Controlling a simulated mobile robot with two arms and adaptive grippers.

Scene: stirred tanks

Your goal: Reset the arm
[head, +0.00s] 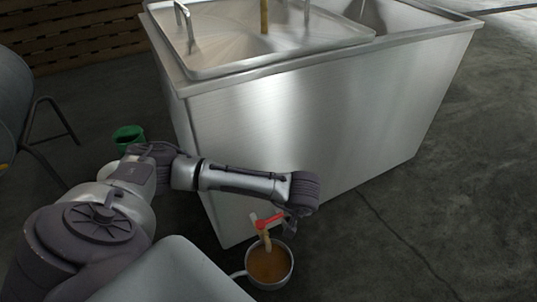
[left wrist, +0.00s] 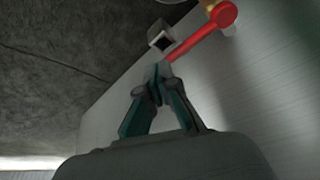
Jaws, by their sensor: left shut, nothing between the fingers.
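My left arm reaches in from the left in the head view, across the front of the steel tank (head: 300,130). My left gripper (head: 291,227) is partly hidden under the wrist there. In the left wrist view the gripper (left wrist: 161,72) is shut and empty, its tips close to the end of a red valve lever (left wrist: 200,36). I cannot tell whether they touch. The red lever (head: 268,221) also shows in the head view, above a pot (head: 290,272) holding brown liquid. A tan spout or stream (head: 267,241) runs down toward the pot. My right gripper is out of view.
A green bucket (head: 128,136) stands on the floor behind my arm. A grey rounded vessel on legs (head: 14,112) stands at the far left. Wooden slats (head: 70,40) are at the back. The dark floor (head: 450,190) to the right is clear.

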